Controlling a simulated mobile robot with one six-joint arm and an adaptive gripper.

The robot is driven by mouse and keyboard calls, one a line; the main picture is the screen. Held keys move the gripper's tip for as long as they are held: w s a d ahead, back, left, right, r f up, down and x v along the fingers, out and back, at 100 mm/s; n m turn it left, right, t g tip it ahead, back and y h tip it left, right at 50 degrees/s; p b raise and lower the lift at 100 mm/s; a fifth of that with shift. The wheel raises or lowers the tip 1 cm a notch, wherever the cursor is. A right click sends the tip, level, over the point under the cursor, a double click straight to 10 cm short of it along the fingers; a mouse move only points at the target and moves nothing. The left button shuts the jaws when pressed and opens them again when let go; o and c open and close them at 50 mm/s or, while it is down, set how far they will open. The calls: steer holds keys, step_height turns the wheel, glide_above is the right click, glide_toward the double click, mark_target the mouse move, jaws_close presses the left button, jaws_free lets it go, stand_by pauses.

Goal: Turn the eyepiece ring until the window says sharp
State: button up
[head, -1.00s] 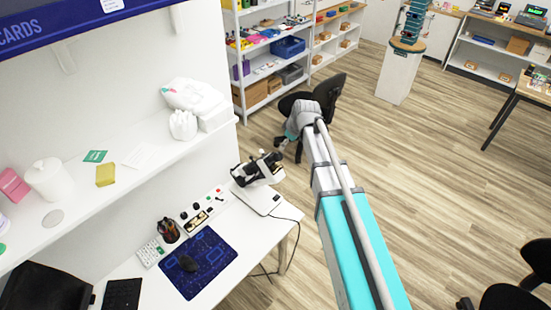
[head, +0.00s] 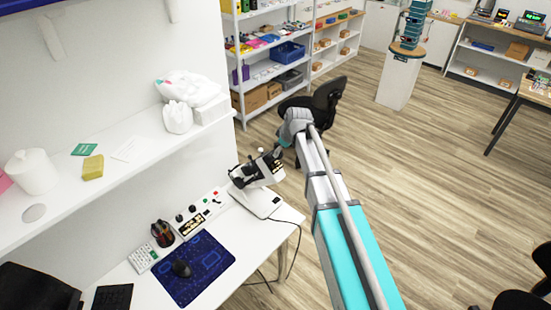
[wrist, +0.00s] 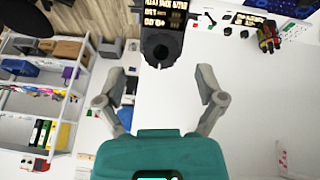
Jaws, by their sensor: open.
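The instrument (head: 262,172) with a dark and white body stands on a white base (head: 262,202) at the right end of the desk. In the wrist view its dark round eyepiece (wrist: 160,46) points towards me, and the ring cannot be told apart from the tube. A dark window (wrist: 165,12) with pale lettering lies behind it; the lettering is upside down and I cannot read it. My gripper (wrist: 160,77) is open and empty, its fingers on either side of the eyepiece's line and short of it. In the head view the fingers are mostly hidden behind my arm.
A control panel (head: 206,206) with knobs and coloured buttons lies left of the instrument. Beyond it are a pen cup (head: 163,234) and a blue mat (head: 207,276) with a mouse. A cable (head: 300,232) hangs at the desk's edge. A black chair (head: 322,100) stands behind my arm.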

steer(key=shift+b+x, duration=1.6)
steer(key=shift+x, duration=0.45)
steer(key=c, duration=1.1)
steer(key=shift+a, duration=0.45)
steer(key=shift+c, duration=0.3)
steer(key=shift+s+d, duration=0.1)
steer(key=shift+d, duration=0.25)
